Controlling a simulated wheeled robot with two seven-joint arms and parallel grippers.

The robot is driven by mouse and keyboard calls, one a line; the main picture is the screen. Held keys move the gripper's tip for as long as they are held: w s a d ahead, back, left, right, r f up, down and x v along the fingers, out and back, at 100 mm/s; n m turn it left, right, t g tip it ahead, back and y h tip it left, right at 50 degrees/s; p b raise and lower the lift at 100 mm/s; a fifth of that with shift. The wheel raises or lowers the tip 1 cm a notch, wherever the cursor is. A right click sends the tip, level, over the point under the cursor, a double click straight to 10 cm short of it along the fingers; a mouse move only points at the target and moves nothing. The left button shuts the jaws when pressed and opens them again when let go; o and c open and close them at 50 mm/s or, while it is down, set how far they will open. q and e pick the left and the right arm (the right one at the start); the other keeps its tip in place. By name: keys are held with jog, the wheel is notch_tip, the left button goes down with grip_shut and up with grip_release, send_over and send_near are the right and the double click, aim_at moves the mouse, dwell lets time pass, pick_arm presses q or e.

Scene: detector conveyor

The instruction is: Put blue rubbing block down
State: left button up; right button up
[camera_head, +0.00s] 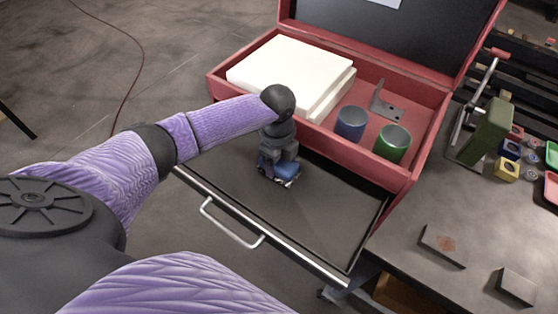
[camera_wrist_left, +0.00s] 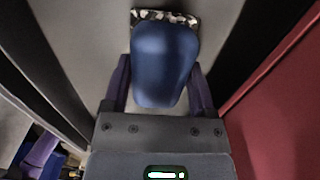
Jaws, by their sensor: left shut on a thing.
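My left gripper (camera_head: 279,172) reaches over the dark drawer (camera_head: 215,180) below the red box. It is shut on the blue rubbing block (camera_head: 287,171), which sits low between its fingers. In the left wrist view the block (camera_wrist_left: 165,62) shows a smooth blue top and a speckled edge at its far end, with the gripper's two fingers (camera_wrist_left: 160,85) on either side of it. I cannot tell whether the block touches the drawer floor. My right gripper is not in view.
The open red toolbox (camera_head: 425,149) holds white slabs (camera_head: 290,68), a blue cup (camera_head: 350,123), a green cup (camera_head: 393,142) and a grey bracket (camera_head: 386,103). The drawer has a silver handle (camera_head: 228,226). Dark flat blocks (camera_head: 443,245) lie on the right-hand bench. The drawer's right part is clear.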

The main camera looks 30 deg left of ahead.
pick_arm(q)
jog(key=shift+f, duration=0.45)
jog(key=shift+f, duration=0.2)
jog(key=o, duration=1.1)
notch_tip(320, 180, up, 12)
jog(key=shift+r+p, duration=0.25)
jog(key=shift+p, duration=0.35)
